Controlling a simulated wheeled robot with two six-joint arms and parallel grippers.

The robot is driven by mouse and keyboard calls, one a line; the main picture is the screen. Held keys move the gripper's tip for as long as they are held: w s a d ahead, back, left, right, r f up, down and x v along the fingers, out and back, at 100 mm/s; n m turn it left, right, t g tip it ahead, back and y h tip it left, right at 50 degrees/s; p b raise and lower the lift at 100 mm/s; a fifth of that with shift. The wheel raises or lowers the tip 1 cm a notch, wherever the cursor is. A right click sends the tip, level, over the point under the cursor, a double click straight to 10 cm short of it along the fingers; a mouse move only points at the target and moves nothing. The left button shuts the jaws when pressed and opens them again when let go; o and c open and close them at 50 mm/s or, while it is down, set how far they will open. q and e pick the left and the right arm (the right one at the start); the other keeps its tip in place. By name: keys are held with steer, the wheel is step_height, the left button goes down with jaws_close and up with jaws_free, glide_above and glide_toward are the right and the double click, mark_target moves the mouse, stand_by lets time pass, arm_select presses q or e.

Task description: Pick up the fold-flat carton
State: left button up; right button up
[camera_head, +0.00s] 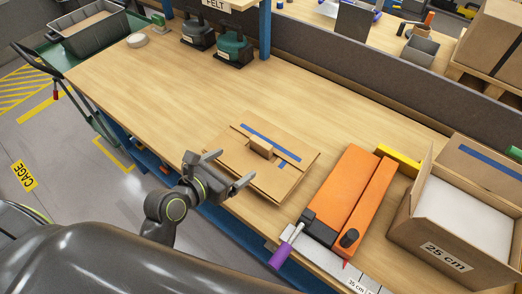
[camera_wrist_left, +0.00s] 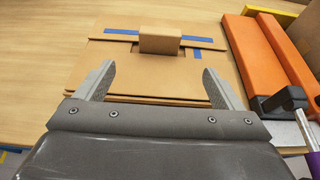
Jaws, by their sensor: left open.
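The fold-flat carton (camera_head: 286,178) lies flat on the wooden workbench in the head view, with blue tape strips and a small raised cardboard block (camera_head: 261,146) on top. It also fills the middle of the left wrist view (camera_wrist_left: 130,72), with the block (camera_wrist_left: 160,41) toward its far side. My left gripper (camera_head: 226,170) is open and empty at the carton's near left edge. In the left wrist view its two fingers (camera_wrist_left: 160,84) stand apart over the carton's near part. I cannot tell whether they touch it. My right gripper is in neither view.
An orange device (camera_head: 347,196) with a purple-handled tool (camera_head: 281,256) sits right of the carton. An open box marked 25 cm (camera_head: 446,257) stands farther right. Dark green holders (camera_head: 234,50) stand at the back. The bench (camera_head: 150,90) is clear to the left.

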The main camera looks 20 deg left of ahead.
mark_target(259, 146)
arm_select(q)
steer(key=x, duration=0.8)
steer(key=shift+r+p+x, duration=0.15)
steer(key=shift+p+x, duration=0.2)
steer(key=shift+x, duration=0.95)
steer(key=shift+r+p+x, duration=0.15)
steer(key=shift+p+x, duration=0.2)
steer(key=shift+x, duration=1)
steer(key=c, duration=1.1)
